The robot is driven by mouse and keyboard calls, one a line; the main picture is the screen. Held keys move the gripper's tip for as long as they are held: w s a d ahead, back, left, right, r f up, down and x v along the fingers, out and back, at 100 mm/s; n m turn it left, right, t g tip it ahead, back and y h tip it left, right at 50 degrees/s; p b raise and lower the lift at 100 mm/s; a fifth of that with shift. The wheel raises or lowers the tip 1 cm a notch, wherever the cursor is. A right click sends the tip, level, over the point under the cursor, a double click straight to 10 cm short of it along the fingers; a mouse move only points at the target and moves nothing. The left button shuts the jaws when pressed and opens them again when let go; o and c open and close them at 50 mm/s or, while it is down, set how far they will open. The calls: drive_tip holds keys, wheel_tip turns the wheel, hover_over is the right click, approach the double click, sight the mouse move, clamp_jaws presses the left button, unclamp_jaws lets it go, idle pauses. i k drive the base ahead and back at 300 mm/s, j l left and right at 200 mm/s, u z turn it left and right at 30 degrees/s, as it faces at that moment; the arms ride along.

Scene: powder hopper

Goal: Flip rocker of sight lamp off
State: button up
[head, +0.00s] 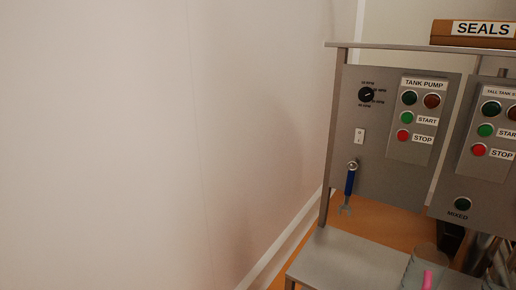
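A small white rocker switch (360,136) sits on the left grey panel (385,165), below a black rotary knob (366,94). No label naming a sight lamp is readable beside it, and its position is too small to tell. The panel also has a TANK PUMP label (423,84), two dark lamps, a green START button (407,117) and a red STOP button (404,134). My gripper is not in view.
A blue-handled tool (350,182) hangs below the rocker. A second panel (473,190) stands to the right. A SEALS box (475,33) rests on the top shelf. A clear container (420,270) stands on the lower metal surface (345,262). A bare wall fills the left.

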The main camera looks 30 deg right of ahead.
sight(359, 133)
drive_tip(key=z, duration=1.1)
